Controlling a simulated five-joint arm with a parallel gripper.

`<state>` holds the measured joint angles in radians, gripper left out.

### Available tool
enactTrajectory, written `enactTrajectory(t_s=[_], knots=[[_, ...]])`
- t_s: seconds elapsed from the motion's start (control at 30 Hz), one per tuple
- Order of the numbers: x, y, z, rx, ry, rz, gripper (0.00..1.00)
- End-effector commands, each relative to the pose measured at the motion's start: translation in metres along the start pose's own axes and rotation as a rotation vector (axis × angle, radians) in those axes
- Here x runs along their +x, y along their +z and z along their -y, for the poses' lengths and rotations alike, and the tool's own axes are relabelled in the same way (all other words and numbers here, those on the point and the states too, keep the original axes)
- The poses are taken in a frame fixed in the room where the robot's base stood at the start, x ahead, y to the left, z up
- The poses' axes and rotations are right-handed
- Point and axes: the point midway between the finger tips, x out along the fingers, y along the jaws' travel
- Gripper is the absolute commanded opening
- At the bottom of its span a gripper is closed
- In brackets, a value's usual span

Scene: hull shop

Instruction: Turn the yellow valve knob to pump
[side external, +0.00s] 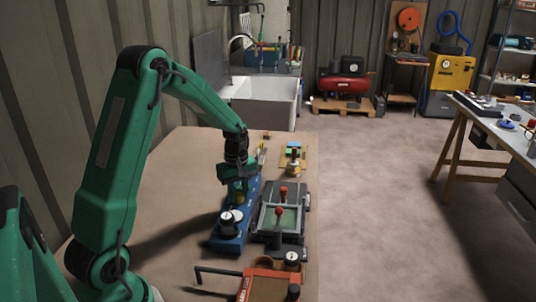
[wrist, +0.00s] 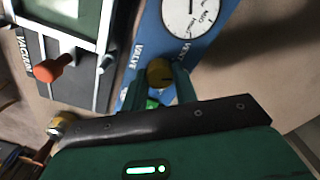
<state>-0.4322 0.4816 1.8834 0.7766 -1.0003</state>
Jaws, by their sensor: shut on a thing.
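The yellow valve knob (wrist: 159,71) shows in the wrist view on a blue panel (wrist: 207,48) with white "VALVE" lettering and another word beside the knob. My gripper (wrist: 161,76) is shut on the knob, with one green finger on each side of it. The knob's lower part is hidden by the fingers and wrist. A white round gauge (wrist: 190,14) sits on the panel beyond the knob. In the side external view my gripper (side external: 240,192) reaches down over the blue panel (side external: 229,243). The knob's pointing direction cannot be told.
A dark frame with a glass window (side external: 283,218) and red-knobbed levers stands right beside the panel. A red-orange tool (side external: 262,284) lies at the table's front. The brown table (side external: 175,180) is clear on the left.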

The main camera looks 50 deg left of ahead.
Motion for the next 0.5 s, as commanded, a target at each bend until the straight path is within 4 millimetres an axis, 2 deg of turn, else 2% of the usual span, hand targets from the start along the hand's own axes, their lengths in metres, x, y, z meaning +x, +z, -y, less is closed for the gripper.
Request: enactTrajectory(t_s=[0.5], knots=[[-0.0008, 0.0000, -0.0001, 0.490, 0.000, 0.000, 0.06]])
